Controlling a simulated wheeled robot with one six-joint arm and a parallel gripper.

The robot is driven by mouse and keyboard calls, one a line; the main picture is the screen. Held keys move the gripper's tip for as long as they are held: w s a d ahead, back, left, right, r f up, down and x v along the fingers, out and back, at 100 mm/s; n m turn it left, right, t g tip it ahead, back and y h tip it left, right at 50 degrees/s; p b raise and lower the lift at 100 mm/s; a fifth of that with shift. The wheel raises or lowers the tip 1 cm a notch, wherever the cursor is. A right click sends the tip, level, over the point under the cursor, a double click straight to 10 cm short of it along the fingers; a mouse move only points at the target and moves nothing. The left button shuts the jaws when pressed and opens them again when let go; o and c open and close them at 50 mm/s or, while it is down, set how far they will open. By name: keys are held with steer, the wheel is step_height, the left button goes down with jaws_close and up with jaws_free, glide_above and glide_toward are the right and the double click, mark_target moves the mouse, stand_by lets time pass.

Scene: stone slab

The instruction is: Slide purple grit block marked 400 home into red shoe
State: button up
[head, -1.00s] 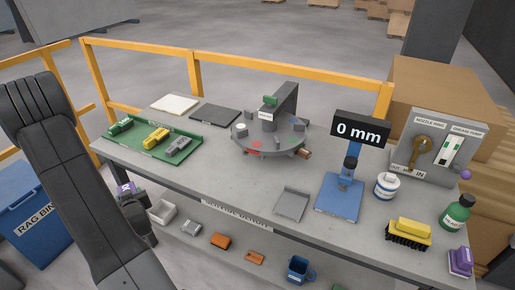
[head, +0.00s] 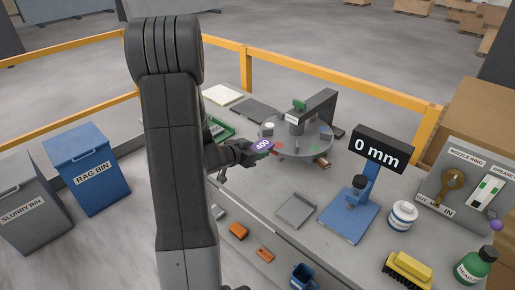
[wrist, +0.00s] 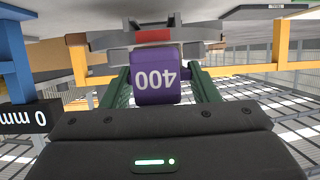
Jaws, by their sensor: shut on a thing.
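The purple grit block marked 400 (head: 263,145) is held at the near-left edge of the round grey turntable (head: 318,152). My gripper (head: 257,150) is shut on it. In the wrist view the block (wrist: 157,82) sits between my green fingers, its number upside down. The red shoe (head: 279,146) shows as a small red patch on the turntable just right of the block. In the wrist view a red patch (wrist: 155,36) lies straight beyond the block, on the grey disc's edge. I cannot tell whether block and shoe touch.
A grey arm (head: 320,104) with a green top overhangs the turntable. A blue gauge stand (head: 350,220) reading 0 mm, a white tub (head: 401,216) and a grey tray (head: 296,209) stand on the bench to the right. The green tray (head: 219,129) is partly hidden behind my arm.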

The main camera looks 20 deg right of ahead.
steer(key=shift+s+d+r, duration=0.15)
steer(key=shift+s+d, duration=0.05)
steer(key=shift+d, duration=0.1)
steer(key=shift+f+b, duration=1.9)
steer(key=shift+f, duration=1.25)
steer(key=shift+f, duration=0.3)
steer(key=shift+w+d+p, duration=0.2)
steer(key=shift+w+d, duration=0.05)
steer(key=shift+d, duration=0.35)
steer(key=shift+w+d+p, duration=0.25)
steer(key=shift+d, duration=0.35)
steer(key=shift+w+d+p, duration=0.2)
steer(key=shift+w+d, duration=0.05)
steer(key=shift+d, duration=0.35)
stand_by(0.5)
steer(key=shift+w+d+r+p, duration=0.1)
steer(key=shift+w+d+p, duration=0.15)
steer(key=shift+d, duration=0.2)
stand_by(0.7)
steer(key=o, duration=1.3)
steer(key=shift+a, duration=0.1)
steer(key=shift+c, duration=0.2)
